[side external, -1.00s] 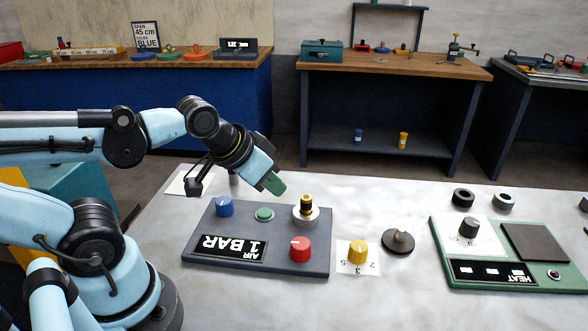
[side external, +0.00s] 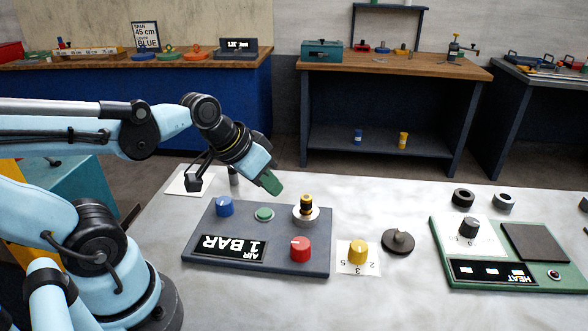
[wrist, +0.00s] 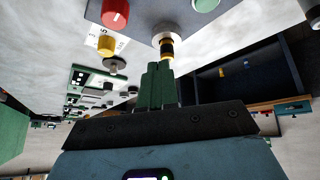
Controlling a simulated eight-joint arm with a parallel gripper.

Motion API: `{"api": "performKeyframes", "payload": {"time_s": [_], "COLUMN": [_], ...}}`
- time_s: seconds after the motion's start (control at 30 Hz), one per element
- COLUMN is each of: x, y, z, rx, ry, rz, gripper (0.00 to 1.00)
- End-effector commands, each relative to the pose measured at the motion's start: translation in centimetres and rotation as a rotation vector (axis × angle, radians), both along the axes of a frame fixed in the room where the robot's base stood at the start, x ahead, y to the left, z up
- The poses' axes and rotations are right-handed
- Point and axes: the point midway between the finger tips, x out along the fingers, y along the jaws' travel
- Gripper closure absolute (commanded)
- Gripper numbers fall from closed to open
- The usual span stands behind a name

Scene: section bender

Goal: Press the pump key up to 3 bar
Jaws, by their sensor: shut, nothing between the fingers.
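The dark pump panel (side external: 223,224) lies on the pale worktop. Its display (side external: 232,247) reads "AIR 1 BAR", upside down in the side view. On it are a blue knob (side external: 225,206), a green round button (side external: 264,215), a red knob (side external: 300,248) and a black-and-yellow fitting on a pale round base (side external: 306,208). No label marks which is the pump key. My gripper (side external: 271,184) is shut and empty, above the back of the panel, apart from the button and fitting. In the wrist view the closed green fingers (wrist: 158,85) point towards the fitting (wrist: 165,42).
A yellow knob (side external: 358,252) on a numbered white card and a black knob (side external: 398,242) stand right of the panel. Benches stand behind.

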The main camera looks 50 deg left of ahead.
Motion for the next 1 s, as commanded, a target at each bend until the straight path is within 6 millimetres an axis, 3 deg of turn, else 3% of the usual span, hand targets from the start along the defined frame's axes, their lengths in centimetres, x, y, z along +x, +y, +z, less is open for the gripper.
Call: {"api": "performKeyframes", "payload": {"time_s": [0.23,0.5,0.7,1.0], "x": [1.0,1.7,1.9,1.9], "y": [3.3,6.5,7.7,7.8], "z": [-0.9,-0.6,-0.3,-0.2], "rx": [-0.205,-0.388,-0.442,-0.450], "ry": [0.046,-0.027,-0.076,-0.085], "rz": [0.045,0.030,0.015,0.010], "gripper": [1.00,1.00,1.00,1.00]}}
